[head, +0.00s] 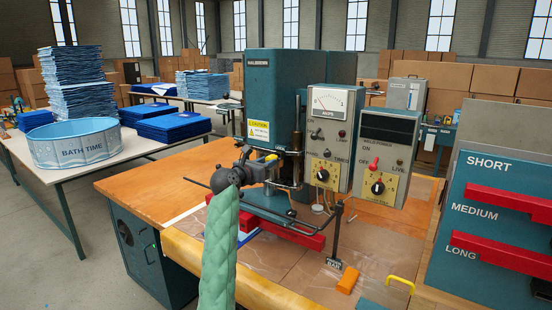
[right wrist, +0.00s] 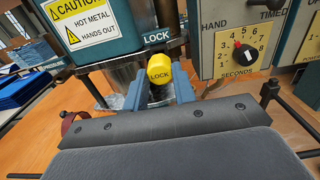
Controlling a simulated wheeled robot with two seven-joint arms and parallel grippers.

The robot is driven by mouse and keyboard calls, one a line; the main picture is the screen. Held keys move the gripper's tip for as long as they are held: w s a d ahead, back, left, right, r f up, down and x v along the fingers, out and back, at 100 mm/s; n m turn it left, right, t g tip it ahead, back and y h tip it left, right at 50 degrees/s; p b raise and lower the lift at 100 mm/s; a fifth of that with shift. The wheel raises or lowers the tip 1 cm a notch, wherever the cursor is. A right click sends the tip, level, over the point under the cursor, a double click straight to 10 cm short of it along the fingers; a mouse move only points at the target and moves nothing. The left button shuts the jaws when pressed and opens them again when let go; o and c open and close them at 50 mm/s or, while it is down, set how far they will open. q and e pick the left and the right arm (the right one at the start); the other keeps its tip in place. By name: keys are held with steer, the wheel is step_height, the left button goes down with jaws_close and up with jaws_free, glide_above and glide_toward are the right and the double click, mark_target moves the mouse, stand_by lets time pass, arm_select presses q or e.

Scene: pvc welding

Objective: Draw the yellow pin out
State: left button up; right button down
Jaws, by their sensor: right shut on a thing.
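My left gripper is not in view.
Control boxes with dials (head: 328,135) stand right of the press, close to the gripper. Red bars (head: 295,235) lie below it. An orange block (head: 348,280) and a yellow handle (head: 401,284) are at the front right. A rack (head: 500,220) holds red bars.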

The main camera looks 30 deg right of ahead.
steer(key=shift+x, duration=1.4)
stand_by(0.4)
steer(key=c, duration=1.1)
jaws_free()
steer(key=shift+o, duration=0.2)
